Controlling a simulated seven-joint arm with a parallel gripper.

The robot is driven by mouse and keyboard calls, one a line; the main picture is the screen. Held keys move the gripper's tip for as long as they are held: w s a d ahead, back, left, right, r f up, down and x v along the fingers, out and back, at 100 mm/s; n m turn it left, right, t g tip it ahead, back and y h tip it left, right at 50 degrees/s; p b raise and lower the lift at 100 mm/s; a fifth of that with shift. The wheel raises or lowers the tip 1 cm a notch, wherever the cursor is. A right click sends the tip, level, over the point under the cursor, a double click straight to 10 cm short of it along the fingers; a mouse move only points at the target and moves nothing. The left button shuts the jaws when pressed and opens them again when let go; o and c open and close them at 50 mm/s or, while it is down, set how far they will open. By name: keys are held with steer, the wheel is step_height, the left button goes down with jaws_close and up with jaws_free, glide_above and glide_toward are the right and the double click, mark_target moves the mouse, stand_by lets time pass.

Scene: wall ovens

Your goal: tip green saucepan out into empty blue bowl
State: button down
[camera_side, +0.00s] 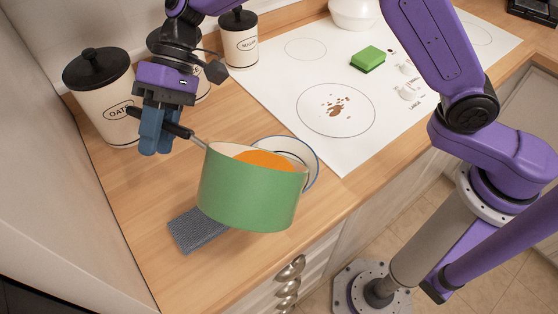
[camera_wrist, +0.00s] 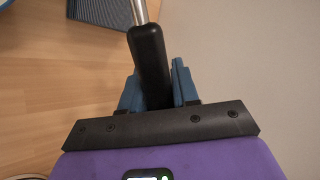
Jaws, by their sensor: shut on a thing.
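The green saucepan (camera_side: 250,192) hangs in the air above the wooden counter, close to level, with orange contents (camera_side: 268,160) showing inside. My gripper (camera_side: 156,140) is shut on its black handle (camera_side: 176,130). In the wrist view the handle (camera_wrist: 150,65) lies between the blue fingers of my gripper (camera_wrist: 157,82). The blue-rimmed bowl (camera_side: 315,165) shows just behind and right of the saucepan, which hides most of it. A bit of blue at the top left of the wrist view may be its rim. I cannot see inside the bowl.
A dark grey sponge-like block (camera_side: 195,230) lies on the counter below the saucepan. Cream canisters with black lids (camera_side: 97,97) (camera_side: 239,45) stand along the wall. The white cooktop (camera_side: 300,75) carries a green sponge (camera_side: 368,59) and brown stains (camera_side: 333,105).

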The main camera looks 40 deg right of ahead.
steer(key=shift+w+d+r+g+y+b, duration=0.15)
steer(key=shift+d+r+g+y, duration=0.1)
steer(key=shift+r+g+y, duration=0.25)
steer(key=shift+w+d+r+g+y+b, duration=0.15)
steer(key=shift+d+r+g+y, duration=0.1)
steer(key=shift+y, duration=0.45)
stand_by(1.0)
steer(key=shift+w+d+r+g+y+b, duration=0.15)
steer(key=shift+d+r+g+y+b, duration=0.15)
steer(key=shift+y, duration=0.25)
steer(key=shift+w+d+r+g+y+b, duration=0.2)
steer(key=shift+g+y+b, duration=0.2)
steer(key=shift+y, duration=0.15)
stand_by(1.2)
steer(key=shift+w+d+r+g+y+b, duration=0.15)
steer(key=shift+w+d+g+y, duration=0.1)
steer(key=shift+w+d+y, duration=0.25)
steer(key=shift+w+d+r+g+y+b, duration=0.1)
steer(key=shift+w+d+g+y+b, duration=0.15)
steer(key=shift+d, duration=0.35)
stand_by(0.3)
steer(key=shift+w+d+r+g+y, duration=0.2)
steer(key=shift+d+g+y, duration=0.2)
steer(key=shift+y, duration=0.25)
stand_by(0.7)
